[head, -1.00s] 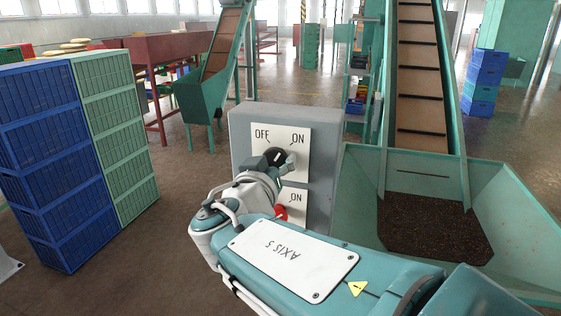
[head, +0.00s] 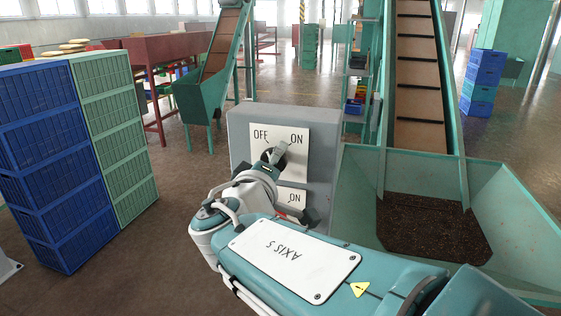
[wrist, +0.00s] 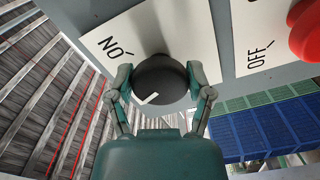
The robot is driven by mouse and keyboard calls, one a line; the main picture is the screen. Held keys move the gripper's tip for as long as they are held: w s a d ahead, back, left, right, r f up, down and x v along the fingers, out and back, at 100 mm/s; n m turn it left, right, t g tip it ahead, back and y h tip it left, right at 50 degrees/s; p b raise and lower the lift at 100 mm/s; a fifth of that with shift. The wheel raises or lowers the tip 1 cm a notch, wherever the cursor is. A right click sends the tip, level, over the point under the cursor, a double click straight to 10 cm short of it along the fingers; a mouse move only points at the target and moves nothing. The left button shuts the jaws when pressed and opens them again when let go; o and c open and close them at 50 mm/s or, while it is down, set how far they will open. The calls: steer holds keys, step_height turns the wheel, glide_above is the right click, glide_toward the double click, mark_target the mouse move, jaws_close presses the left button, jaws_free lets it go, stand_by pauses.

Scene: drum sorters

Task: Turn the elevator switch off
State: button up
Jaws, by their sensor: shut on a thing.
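The switch is a round black knob (wrist: 160,72) with a white mark, on a white plate (head: 259,134) lettered OFF at left and ON at right in the head view. The plate is fixed to a grey control box (head: 322,150). My gripper (wrist: 163,88) is shut on the knob, one finger on each side of it in the wrist view. In the head view my gripper (head: 273,158) and wrist cover most of the knob, so its pointing direction is unclear there.
A green hopper (head: 520,215) with dark material and a conveyor (head: 418,80) stand right. Blue crates (head: 45,165) and green crates (head: 115,130) are stacked left.

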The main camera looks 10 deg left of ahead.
steer(key=shift+f+n, duration=0.1)
steer(key=shift+n, duration=2.1)
steer(key=o, duration=1.1)
steer(key=shift+a, duration=0.15)
steer(key=shift+o, duration=0.2)
steer(key=shift+a, duration=0.1)
steer(key=shift+s, duration=0.15)
steer(key=s, duration=1.1)
steer(key=shift+s+a, duration=0.3)
steer(key=shift+a, duration=0.15)
